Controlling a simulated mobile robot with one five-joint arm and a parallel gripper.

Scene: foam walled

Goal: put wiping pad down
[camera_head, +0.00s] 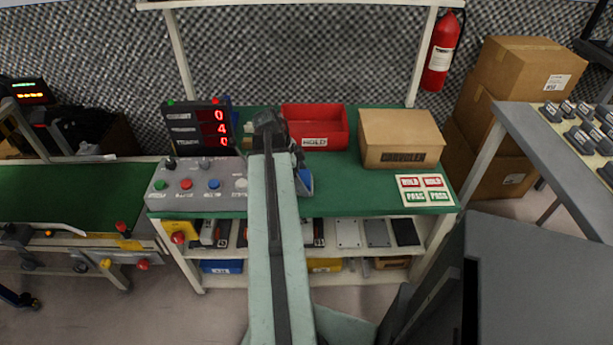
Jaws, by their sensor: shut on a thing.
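My arm reaches forward over the green-topped workbench (345,185). My gripper (268,122) is the dark shape at its far end, above the back half of the bench, left of the red bin. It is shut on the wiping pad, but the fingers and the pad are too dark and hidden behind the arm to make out. I cannot tell whether the pad touches the bench top.
A red HOLD bin (333,139) and a cardboard box (400,150) stand at the back. A label sheet (424,190) lies front right. The button panel (198,187) and red-digit display (199,127) are at left. A blue item (304,182) is partly hidden. Green surface is clear front centre-right.

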